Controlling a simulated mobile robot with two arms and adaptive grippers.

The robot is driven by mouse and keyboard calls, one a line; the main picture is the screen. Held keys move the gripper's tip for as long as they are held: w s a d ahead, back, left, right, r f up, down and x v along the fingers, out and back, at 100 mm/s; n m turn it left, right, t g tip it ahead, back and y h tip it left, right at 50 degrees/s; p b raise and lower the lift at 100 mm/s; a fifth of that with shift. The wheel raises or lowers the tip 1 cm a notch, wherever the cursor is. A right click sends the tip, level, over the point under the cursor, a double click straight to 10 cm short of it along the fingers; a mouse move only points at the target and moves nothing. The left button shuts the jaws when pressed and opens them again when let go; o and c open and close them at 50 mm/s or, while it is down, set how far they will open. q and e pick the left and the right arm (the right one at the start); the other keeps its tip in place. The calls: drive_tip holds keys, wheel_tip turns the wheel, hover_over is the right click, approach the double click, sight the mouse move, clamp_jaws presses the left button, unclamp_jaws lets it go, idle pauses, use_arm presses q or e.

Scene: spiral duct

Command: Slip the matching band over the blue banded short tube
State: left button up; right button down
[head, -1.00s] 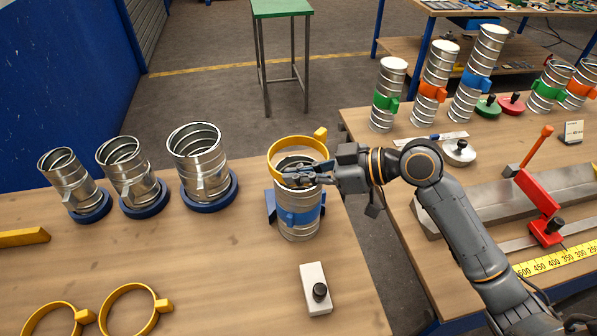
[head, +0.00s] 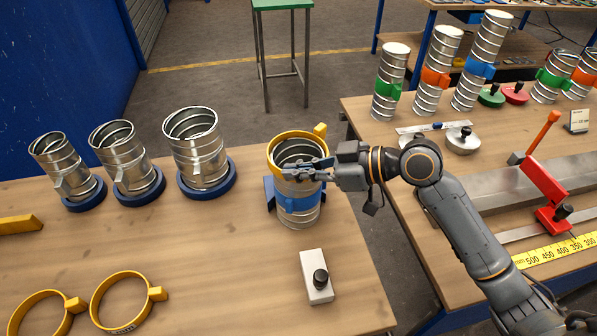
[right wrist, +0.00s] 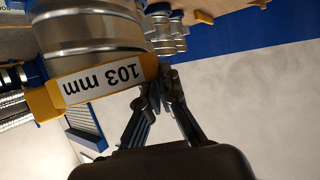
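The blue banded short tube (head: 297,215) stands upright near the right end of the left table, a blue band around its middle. A yellow band (head: 284,139) encircles the tube's open top, well above the blue band. In the right wrist view this yellow band (right wrist: 42,103) carries a "103 mm" label, upside down, against the ribbed metal tube (right wrist: 95,40). My right gripper (head: 305,168) is at the band's near side, its fingertips (right wrist: 160,88) closed together on the band's edge. The fingers hide part of the near rim. My left gripper is out of view.
Three open metal tubes on blue bases (head: 207,180) stand to the left. The right table holds banded tubes (head: 427,100) and a red-handled tool (head: 541,185).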

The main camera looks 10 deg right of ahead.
drive_tip(key=shift+s+d+f, duration=0.1)
drive_tip(key=shift+s+f, duration=0.05)
drive_tip(key=shift+f, duration=0.55)
drive_tip(key=shift+s+d+f, duration=0.1)
drive_tip(key=shift+f, duration=0.6)
drive_tip(key=c, duration=1.4)
unclamp_jaws()
drive_tip(key=shift+s, duration=0.1)
drive_tip(key=shift+c, duration=0.2)
drive_tip(key=shift+a, duration=0.15)
drive_tip(key=w+r+v, duration=0.1)
drive_tip(key=r+v, duration=0.1)
drive_tip(key=v, duration=1)
drive_tip(key=shift+r, duration=0.2)
drive_tip(key=shift+s, duration=0.1)
drive_tip(key=shift+s+a, duration=0.1)
